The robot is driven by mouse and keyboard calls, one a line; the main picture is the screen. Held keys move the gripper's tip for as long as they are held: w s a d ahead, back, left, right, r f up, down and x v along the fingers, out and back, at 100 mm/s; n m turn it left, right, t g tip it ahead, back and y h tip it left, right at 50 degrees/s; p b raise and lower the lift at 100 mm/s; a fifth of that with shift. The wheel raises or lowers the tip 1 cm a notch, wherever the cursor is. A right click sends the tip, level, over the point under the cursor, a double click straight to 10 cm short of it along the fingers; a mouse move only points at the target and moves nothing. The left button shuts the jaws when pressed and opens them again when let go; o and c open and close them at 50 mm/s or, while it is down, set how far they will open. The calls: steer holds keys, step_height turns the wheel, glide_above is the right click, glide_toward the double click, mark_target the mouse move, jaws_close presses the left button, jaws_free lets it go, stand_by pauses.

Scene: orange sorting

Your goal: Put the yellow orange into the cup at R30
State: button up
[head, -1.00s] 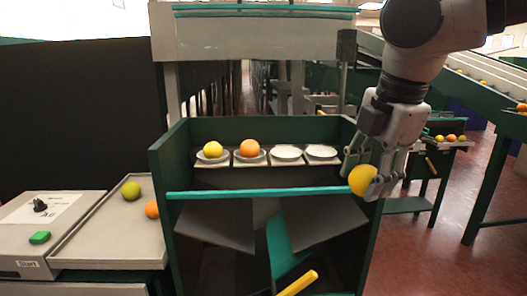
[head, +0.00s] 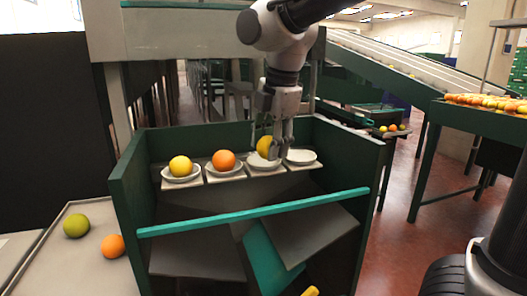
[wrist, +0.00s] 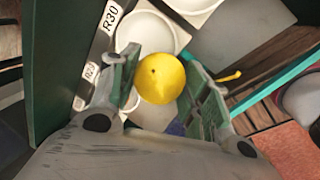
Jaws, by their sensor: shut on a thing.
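My gripper (head: 274,150) is shut on a yellow orange (head: 265,147), which also shows between the fingers in the wrist view (wrist: 162,79). In the head view it is over the third white cup (head: 262,162) from the left; I cannot tell whether they touch. The fourth cup (head: 301,157), at the right end, is empty. In the wrist view the label R30 (wrist: 111,17) is beside a white cup (wrist: 143,32), just beyond the orange. Another white cup (wrist: 150,118) is partly hidden below the orange.
The two left cups hold a yellow orange (head: 180,166) and an orange one (head: 224,160). Green side walls and a teal bar (head: 255,212) bound the stand. A tray (head: 75,265) at left holds a green fruit (head: 76,225) and an orange one (head: 112,246).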

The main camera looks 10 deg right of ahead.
mark_target(262, 165)
steer(key=w, duration=0.4)
steer(key=shift+a, duration=0.35)
steer(key=shift+s+d+x, duration=0.1)
steer(key=shift+s+x, duration=0.1)
steer(key=shift+x, duration=0.65)
steer(key=shift+s+d+x, duration=0.1)
steer(key=shift+s+x, duration=0.05)
steer(key=shift+x, duration=0.7)
steer(key=shift+f, duration=0.2)
steer(key=o, duration=1)
steer(key=v, duration=1.2)
steer(key=shift+r, duration=0.15)
